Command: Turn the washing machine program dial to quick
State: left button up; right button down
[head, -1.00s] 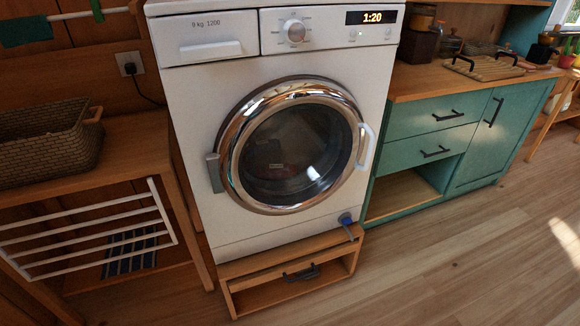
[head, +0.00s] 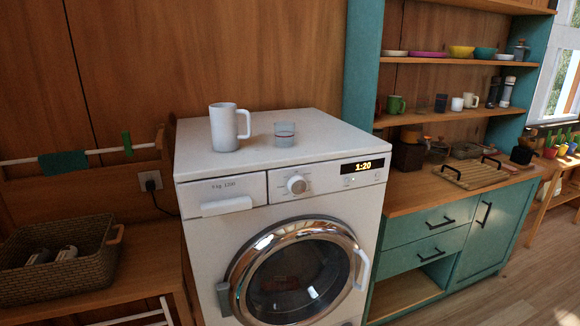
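The white washing machine (head: 218,262) stands in the middle of the head view. Its program dial (head: 297,185) is a round silver-white knob on the front panel, between the detergent drawer (head: 227,206) and the lit display (head: 363,166) reading 1:20. The marks around the dial are too small to read, so I cannot tell its setting. The round chrome-rimmed door (head: 250,252) is shut, with a pale handle (head: 362,268) on its right. Neither of my grippers shows in the view.
A white mug (head: 224,128) and a clear glass (head: 285,133) stand on top of the machine. A wicker basket (head: 88,270) is at left. A teal cabinet (head: 428,238) with a wooden counter adjoins at right, with a wooden rack (head: 470,174) on it.

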aim_at(296, 186)
jog(key=j+z, duration=0.3)
jog(key=j, duration=0.95)
jog(key=k, duration=0.05)
